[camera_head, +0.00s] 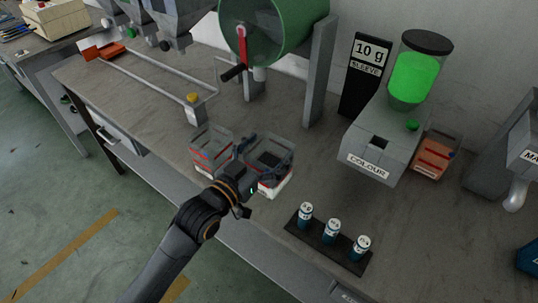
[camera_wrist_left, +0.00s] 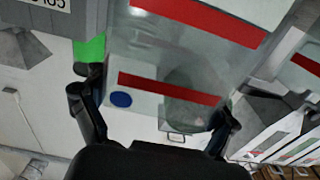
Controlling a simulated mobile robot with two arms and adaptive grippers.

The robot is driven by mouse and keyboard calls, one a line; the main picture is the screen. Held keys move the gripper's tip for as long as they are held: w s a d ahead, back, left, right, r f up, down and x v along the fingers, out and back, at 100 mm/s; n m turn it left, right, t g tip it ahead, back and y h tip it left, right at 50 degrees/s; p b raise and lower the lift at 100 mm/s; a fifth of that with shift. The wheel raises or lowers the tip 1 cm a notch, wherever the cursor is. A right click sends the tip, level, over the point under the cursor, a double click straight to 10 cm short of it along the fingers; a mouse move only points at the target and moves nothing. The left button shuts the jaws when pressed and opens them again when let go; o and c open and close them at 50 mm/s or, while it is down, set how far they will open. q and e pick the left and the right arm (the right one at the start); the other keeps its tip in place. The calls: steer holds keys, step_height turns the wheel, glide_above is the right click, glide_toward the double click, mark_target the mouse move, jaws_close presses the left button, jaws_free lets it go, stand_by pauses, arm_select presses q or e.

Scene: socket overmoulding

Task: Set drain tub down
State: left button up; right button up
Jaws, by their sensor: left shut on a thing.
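The drain tub is a clear, box-like tub (camera_head: 280,181) with red bands and a pale lower part, near the front middle of the bench in the head view. My left gripper (camera_head: 258,164) is shut on it at its near left side. In the left wrist view, the tub (camera_wrist_left: 180,48) fills the middle between the two fingers (camera_wrist_left: 157,108). The gripper hides part of the tub's near side. I cannot tell whether its base touches the bench. My right gripper is not in view.
A similar red-banded clear tub (camera_head: 202,158) stands close on the left. A dark rack (camera_head: 324,252) with three small labelled bottles is at the front right. The COLOUR machine (camera_head: 378,140) and an orange bin (camera_head: 432,158) stand behind it. A green drum (camera_head: 270,25) is at the back.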

mark_target(279, 150)
arm_select(q)
step_height(279, 150, down, 3)
steer(key=shift+w+d+f, duration=0.1)
steer(key=shift+f, duration=0.35)
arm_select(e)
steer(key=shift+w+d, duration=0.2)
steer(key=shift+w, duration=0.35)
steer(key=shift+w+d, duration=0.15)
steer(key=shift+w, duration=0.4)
arm_select(q)
steer(key=shift+f, duration=0.1)
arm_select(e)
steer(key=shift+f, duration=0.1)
arm_select(q)
steer(key=o, duration=1.6)
steer(key=shift+f, duration=0.1)
steer(key=shift+o, duration=0.2)
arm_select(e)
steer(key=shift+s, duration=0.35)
